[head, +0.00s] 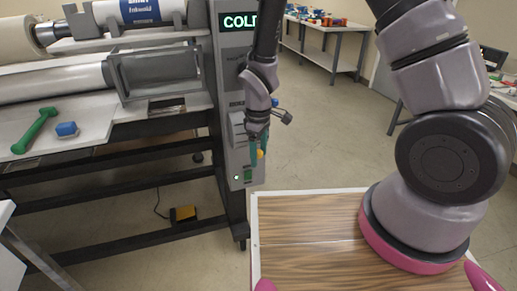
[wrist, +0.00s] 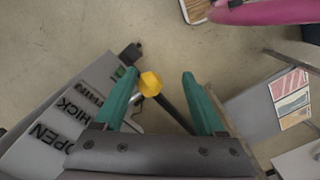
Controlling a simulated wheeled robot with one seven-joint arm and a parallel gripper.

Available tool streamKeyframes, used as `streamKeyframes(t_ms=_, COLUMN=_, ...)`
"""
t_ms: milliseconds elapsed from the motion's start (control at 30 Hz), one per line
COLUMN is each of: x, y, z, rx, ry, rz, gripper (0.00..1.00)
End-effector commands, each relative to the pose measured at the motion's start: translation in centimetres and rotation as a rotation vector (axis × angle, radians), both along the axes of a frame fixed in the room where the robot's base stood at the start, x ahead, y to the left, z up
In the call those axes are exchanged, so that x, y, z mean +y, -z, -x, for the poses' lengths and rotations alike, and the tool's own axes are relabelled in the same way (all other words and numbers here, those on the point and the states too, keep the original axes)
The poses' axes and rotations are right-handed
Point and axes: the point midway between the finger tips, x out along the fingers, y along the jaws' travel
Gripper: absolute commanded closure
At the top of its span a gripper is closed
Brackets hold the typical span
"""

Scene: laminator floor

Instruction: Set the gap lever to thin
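The gap lever shows as a yellow knob (wrist: 150,83) in the wrist view. It also shows low on the front of the grey control panel in the head view (head: 260,154). My gripper (wrist: 162,76) is open, with its two green fingers on either side of the knob. The knob is closer to the left finger, and I cannot tell whether they touch. In the head view my gripper (head: 260,150) hangs in front of the panel and hides part of it. The labels OPEN (wrist: 50,137), THICK, partly covered, and THIN (wrist: 90,92) line the panel. The lever's exact setting is unclear.
A wood-grain top (head: 300,230) is in front. Tables stand behind.

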Motion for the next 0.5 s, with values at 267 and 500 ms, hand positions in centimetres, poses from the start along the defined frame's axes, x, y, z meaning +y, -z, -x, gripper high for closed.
streamKeyframes(t_ms=267, x=0.0, y=-0.2, z=-0.4, rx=-0.009, ry=0.002, rz=-0.003, gripper=0.29)
streamKeyframes(t_ms=500, x=0.1, y=-2.8, z=-0.6, rx=-0.013, ry=0.002, rz=-0.007, gripper=0.29)
